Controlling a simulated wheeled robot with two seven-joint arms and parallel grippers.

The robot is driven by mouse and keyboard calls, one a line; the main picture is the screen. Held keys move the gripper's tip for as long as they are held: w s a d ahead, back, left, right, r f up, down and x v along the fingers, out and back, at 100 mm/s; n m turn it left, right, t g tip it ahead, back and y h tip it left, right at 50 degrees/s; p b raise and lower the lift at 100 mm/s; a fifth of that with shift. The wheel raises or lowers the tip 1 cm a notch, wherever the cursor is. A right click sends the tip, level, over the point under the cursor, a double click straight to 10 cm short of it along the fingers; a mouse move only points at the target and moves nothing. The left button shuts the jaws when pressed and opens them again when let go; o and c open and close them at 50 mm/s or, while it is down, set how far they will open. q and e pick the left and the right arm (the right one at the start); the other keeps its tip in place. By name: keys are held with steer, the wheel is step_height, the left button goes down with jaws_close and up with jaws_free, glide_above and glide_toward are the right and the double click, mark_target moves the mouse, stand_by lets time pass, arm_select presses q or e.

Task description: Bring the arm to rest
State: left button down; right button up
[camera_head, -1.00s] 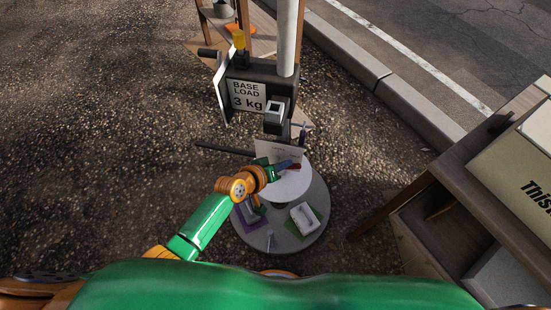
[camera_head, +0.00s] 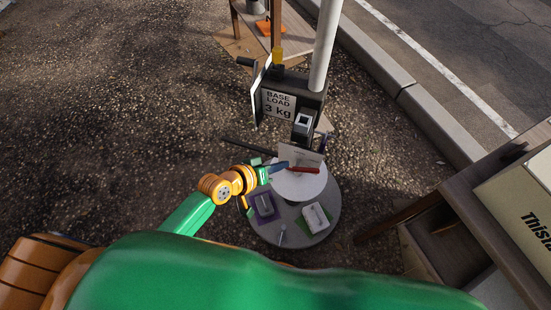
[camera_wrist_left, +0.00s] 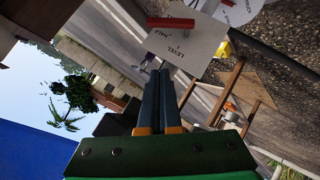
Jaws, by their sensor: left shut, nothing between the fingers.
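My left arm comes in from the left in the head view. Its gripper (camera_head: 286,166) is over the left part of a round white plate (camera_head: 298,188) on a round grey stand. In the left wrist view the two dark fingers (camera_wrist_left: 159,76) lie side by side, shut, with nothing between them. A red-handled item (camera_head: 304,170) lies by the fingertips in the head view; it also shows apart from the fingers in the left wrist view (camera_wrist_left: 171,22). My right gripper is not in view.
A sign reading "BASE LOAD 3 kg" (camera_head: 278,104) hangs by a pale pole (camera_head: 325,45) behind the plate. Small items on purple and green mats lie on the stand's base (camera_head: 285,240). A wooden table (camera_head: 465,190) with a box stands right. Open gravel lies left.

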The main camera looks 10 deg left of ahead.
arm_select(q)
steer(key=s+a+f+g+y, duration=0.1)
steer(key=s+a+f+y, duration=0.1)
steer(key=s+a+f, duration=0.3)
steer(key=s+a+f+g+y, duration=0.1)
steer(key=a+f+y, duration=0.15)
steer(key=f, duration=0.45)
steer(key=s+a+f+m+g, duration=0.1)
steer(key=s+f, duration=0.3)
steer(key=s, duration=0.4)
steer(key=s+a+f+m+g+y+p, duration=0.1)
steer(key=s+a+f+g, duration=0.1)
steer(key=s, duration=0.6)
steer(key=s+a+f+m+g+y, duration=0.1)
steer(key=s+a+f+m+g, duration=0.1)
steer(key=s+f, duration=0.3)
steer(key=s, duration=0.3)
steer(key=shift+s+a+f+g, duration=0.25)
steer(key=shift+a+f+g, duration=0.05)
steer(key=shift+a+f, duration=0.1)
steer(key=shift+y, duration=0.25)
